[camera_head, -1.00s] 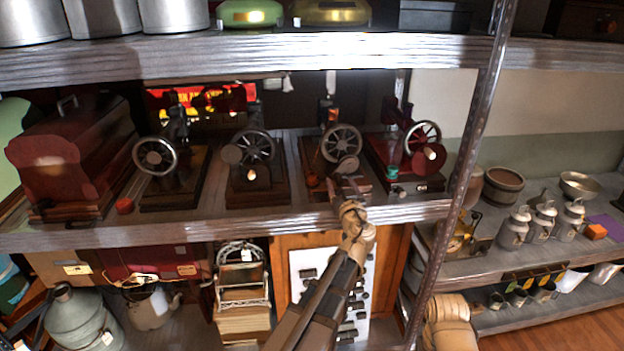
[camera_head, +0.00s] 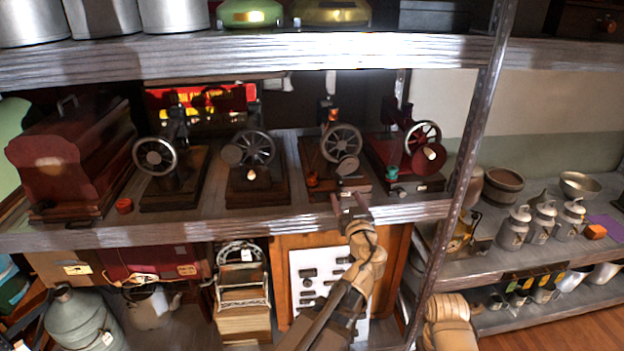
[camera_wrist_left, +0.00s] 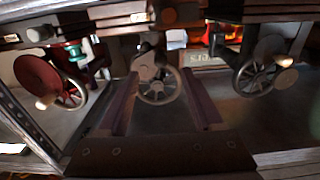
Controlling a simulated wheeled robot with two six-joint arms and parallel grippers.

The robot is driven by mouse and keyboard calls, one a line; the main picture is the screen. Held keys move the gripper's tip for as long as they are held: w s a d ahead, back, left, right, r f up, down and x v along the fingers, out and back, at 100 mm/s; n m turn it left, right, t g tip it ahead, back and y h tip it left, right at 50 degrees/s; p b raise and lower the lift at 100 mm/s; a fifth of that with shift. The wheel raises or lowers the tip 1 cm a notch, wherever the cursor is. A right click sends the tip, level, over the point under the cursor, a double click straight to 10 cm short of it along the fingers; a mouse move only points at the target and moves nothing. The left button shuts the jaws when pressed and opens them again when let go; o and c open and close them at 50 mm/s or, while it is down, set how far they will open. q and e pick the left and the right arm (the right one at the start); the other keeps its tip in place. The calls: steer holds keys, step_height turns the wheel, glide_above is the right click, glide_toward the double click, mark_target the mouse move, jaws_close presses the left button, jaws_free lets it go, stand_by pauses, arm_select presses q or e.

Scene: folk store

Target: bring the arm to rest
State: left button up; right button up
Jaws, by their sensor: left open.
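My left gripper (camera_head: 351,209) is open at the front edge of the middle shelf in the head view, below the third sewing machine (camera_head: 342,143). In the left wrist view its two fingers (camera_wrist_left: 163,105) stand apart, with that machine's handwheel (camera_wrist_left: 157,86) showing between and beyond them. I see nothing held between the fingers. The left forearm comes up from the bottom of the head view. A tan arm part of mine (camera_head: 449,322) shows at the bottom right; the right gripper is not in view.
The middle shelf (camera_head: 225,228) carries several sewing machines and a dark red wooden case (camera_head: 70,160). A metal post (camera_head: 465,175) stands right of the gripper. Milk cans (camera_head: 541,222) and bowls fill the right shelf. A wooden-framed board (camera_head: 310,262) is behind my forearm.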

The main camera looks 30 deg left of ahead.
arm_select(q)
steer(key=shift+s+d, duration=0.25)
steer(key=shift+s, duration=0.15)
steer(key=s+d+f+m+g+h, duration=0.1)
steer(key=s+d+f+m+g, duration=0.15)
steer(key=s+f+g, duration=0.4)
steer(key=s+d+f+m+g+h, duration=0.1)
steer(key=s+d+f+g+h, duration=0.2)
steer(key=f, duration=0.6)
steer(key=s+d+f+m+g+h, duration=0.2)
steer(key=s+d+f+m, duration=0.1)
steer(key=s+d, duration=0.3)
steer(key=s+d+f+m+g+h, duration=0.2)
steer(key=s+d+f+m+g, duration=0.1)
steer(key=s+d, duration=0.4)
steer(key=shift+s+f+m+g+h+b, duration=0.35)
steer(key=shift+s+f+m+h+b, duration=0.15)
steer(key=shift+s+f, duration=0.2)
